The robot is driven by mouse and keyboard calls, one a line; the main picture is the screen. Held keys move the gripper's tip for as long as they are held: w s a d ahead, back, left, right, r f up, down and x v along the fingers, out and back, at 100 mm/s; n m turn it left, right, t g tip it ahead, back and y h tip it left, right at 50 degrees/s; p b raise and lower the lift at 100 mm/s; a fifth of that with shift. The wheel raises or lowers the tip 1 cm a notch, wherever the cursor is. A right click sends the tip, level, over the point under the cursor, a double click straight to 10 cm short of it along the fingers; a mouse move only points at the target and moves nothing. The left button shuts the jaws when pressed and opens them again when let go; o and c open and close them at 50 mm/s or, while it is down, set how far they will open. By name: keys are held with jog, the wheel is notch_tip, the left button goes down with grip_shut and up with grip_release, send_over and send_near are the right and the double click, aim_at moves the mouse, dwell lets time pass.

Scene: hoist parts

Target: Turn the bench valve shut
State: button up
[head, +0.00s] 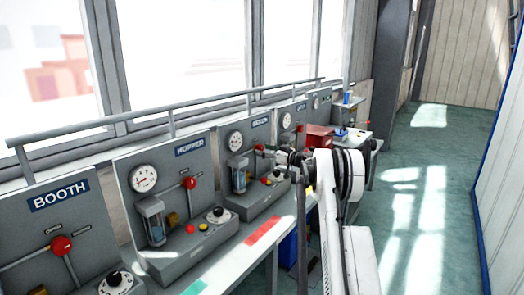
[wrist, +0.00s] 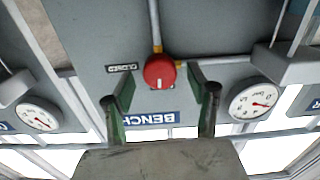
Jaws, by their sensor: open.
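The bench valve is a round red knob (wrist: 159,70) with a white mark, on the grey panel lettered BENCH (wrist: 150,118), which appears upside down in the wrist view. A small CLOSED plate (wrist: 122,68) sits just left of the knob there. In the head view my gripper (head: 265,151) is at the BENCH panel (head: 261,122), largely hiding the knob.
A dial gauge (wrist: 255,101) is right of the knob in the wrist view. Similar HOPPER (head: 189,147) and BOOTH (head: 58,196) panels stand nearer in the head view. A red box (head: 318,137) sits farther along the bench. The floor aisle at right is clear.

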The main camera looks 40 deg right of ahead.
jog(key=shift+w+a, duration=0.15)
jog(key=shift+w, duration=0.5)
jog(key=shift+c, duration=0.5)
jog(key=c, duration=1)
jog(key=shift+c, duration=0.2)
jog(key=shift+m, duration=0.4)
jog(key=shift+m+b, duration=3.45)
jog(key=shift+m, duration=4.35)
